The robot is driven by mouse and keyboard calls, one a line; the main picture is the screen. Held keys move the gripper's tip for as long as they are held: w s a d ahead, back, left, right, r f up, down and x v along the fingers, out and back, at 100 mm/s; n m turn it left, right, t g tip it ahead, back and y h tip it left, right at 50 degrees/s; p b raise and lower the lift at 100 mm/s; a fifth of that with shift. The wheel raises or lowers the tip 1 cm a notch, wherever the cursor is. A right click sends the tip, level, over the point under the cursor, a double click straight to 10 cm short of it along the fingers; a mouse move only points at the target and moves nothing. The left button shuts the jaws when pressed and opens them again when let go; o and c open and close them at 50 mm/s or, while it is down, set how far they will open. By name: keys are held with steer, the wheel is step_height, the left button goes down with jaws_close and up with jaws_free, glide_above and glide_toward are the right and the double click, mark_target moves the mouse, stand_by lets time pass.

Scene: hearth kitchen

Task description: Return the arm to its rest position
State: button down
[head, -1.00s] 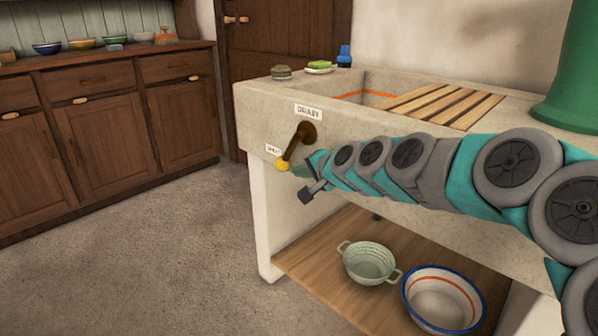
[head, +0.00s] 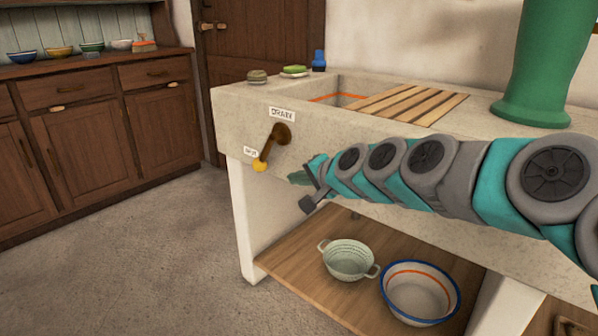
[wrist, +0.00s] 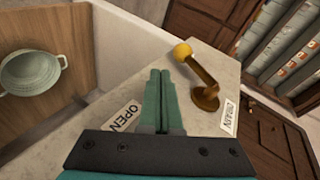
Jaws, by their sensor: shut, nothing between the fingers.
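My gripper (head: 299,179) is at the end of my teal and grey arm, in front of the stone sink's front face. In the wrist view my gripper (wrist: 160,78) shows its two teal fingers together, with nothing between them. The drain lever (head: 271,147) has a brown pivot and a yellow knob and points down and to the left. It also shows in the wrist view (wrist: 202,78), to the right of the fingers and apart from them. A "DRAIN" label (head: 282,115) is above the lever.
The stone sink (head: 240,115) carries a wooden slatted rack (head: 412,103) and a green vessel (head: 541,70). A colander (head: 348,262) and a basin (head: 420,292) stand on the shelf below. Wooden cabinets (head: 90,140) line the left. The floor (head: 150,260) between is clear.

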steer(key=s+d+f+n+g+h+p, duration=0.2)
steer(key=s+d, duration=0.4)
steer(key=s, duration=0.8)
steer(key=s+d+f+n+g+h+p, duration=0.2)
steer(key=s+d+f+g+h, duration=0.1)
steer(key=s, duration=1.1)
steer(key=s+d+f+n+g+h+p, duration=0.2)
steer(key=s+d+g, duration=0.4)
steer(key=s, duration=0.8)
steer(key=d+f+h+p, duration=0.1)
steer(key=d+f, duration=0.1)
steer(key=d, duration=0.1)
steer(key=shift+d+n+g, duration=0.3)
steer(key=shift+d+n, duration=0.05)
steer(key=shift+n, duration=0.05)
steer(key=shift+f, duration=0.1)
